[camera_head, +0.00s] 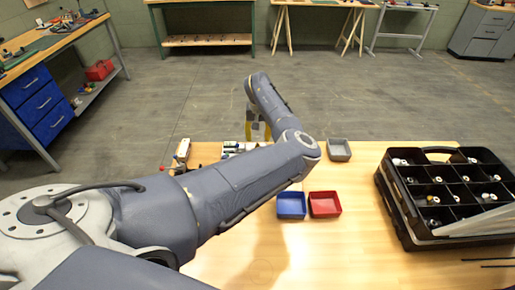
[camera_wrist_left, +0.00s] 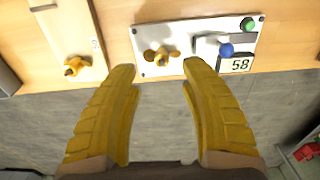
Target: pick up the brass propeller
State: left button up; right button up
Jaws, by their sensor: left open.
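In the left wrist view a brass propeller-like piece (camera_wrist_left: 160,56) sits on a white panel (camera_wrist_left: 185,68), just beyond and between my fingertips. A second brass-coloured piece (camera_wrist_left: 76,66) lies on a pale board to its left, outside my fingers. I cannot tell for sure which of the two is the propeller. My left gripper (camera_wrist_left: 158,70) has its yellow fingers wide apart with nothing between them. In the head view my left gripper (camera_head: 257,129) is at the table's far edge, partly behind my own arm, which hides the brass pieces. My right gripper is not in view.
The white panel carries a green button (camera_wrist_left: 248,25), a blue knob (camera_wrist_left: 226,50) and a display reading 58. Blue (camera_head: 291,206), red (camera_head: 325,205) and grey (camera_head: 339,150) trays stand on the table. A black compartment case (camera_head: 400,205) is at right.

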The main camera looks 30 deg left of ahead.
aim_at(258, 145)
pick_arm(q)
jog(key=shift+a+f, duration=0.1)
jog(key=shift+f, duration=2.7)
jog(key=shift+c, duration=0.2)
grip_shut()
